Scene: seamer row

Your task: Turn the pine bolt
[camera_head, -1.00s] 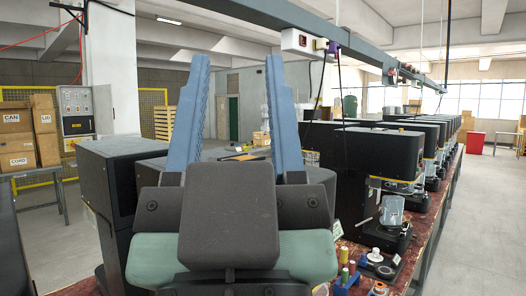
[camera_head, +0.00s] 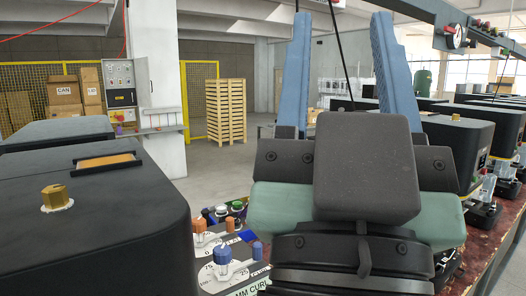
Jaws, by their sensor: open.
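A brass-coloured hex bolt (camera_head: 56,197) stands upright on a pale ring on top of the black machine housing at the lower left.
Several knobs sit on a panel (camera_head: 233,274) beside the black housing (camera_head: 95,255). More black machines (camera_head: 455,150) line the bench at right. A pallet stack (camera_head: 226,110), cartons (camera_head: 64,88) and a control box (camera_head: 121,92) stand behind. An overhead rail crosses the upper right.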

